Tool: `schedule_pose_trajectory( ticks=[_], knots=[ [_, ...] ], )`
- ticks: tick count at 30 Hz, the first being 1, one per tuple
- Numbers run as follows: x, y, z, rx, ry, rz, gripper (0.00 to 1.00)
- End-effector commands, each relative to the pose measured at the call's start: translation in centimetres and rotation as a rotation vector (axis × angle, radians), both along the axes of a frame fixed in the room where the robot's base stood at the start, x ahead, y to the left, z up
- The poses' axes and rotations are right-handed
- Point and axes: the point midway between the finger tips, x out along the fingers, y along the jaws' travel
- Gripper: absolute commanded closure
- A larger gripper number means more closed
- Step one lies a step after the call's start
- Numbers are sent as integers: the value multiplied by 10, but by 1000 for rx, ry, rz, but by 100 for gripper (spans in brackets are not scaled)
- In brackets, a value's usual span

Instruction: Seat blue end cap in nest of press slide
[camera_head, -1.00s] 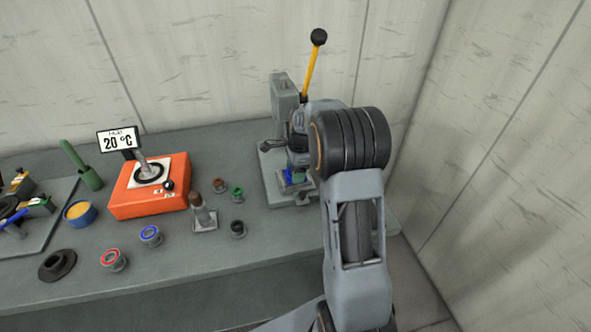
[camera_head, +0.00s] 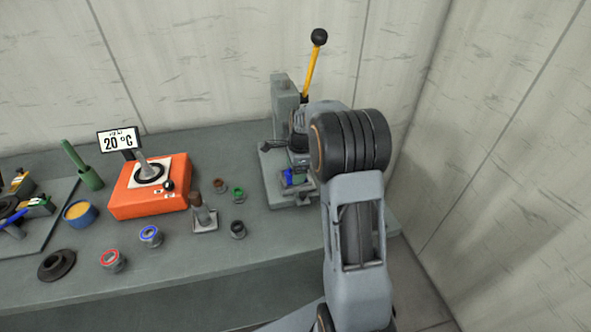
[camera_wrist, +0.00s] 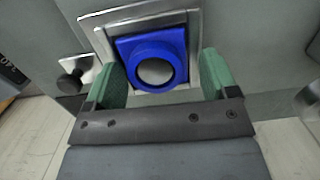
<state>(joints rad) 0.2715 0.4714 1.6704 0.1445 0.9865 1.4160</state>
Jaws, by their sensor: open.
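The blue end cap (camera_wrist: 125,48) has a square flange and a round raised ring with a grey centre. It lies inside the square metal frame of the nest (camera_wrist: 97,40) in the wrist view, roughly lined up with it. I cannot tell how deep it sits. My gripper (camera_wrist: 163,76) is open, with one green finger on each side of the cap. In the head view the cap is a small blue patch (camera_head: 288,175) at the press (camera_head: 285,98), and my gripper (camera_head: 299,177) is mostly hidden by my arm.
The press has a raised yellow lever (camera_head: 311,70) with a black knob. A dark knob (camera_wrist: 70,82) stands left of the nest in the wrist view. An orange heater (camera_head: 150,200), small rings and bushings (camera_head: 151,236) stand left on the bench. A wall is on the right.

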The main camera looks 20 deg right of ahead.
Motion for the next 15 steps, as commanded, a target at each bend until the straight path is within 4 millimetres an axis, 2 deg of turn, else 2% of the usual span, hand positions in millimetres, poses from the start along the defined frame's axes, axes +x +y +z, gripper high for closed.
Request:
schedule_pose_trajectory(
  ticks=[1,5,15],
  knots=[
    [-9,2,-13,10,39,1,7],
    [-9,1,1,10,38,0,7],
    [-8,-7,71,6,26,0,7]
  ],
)
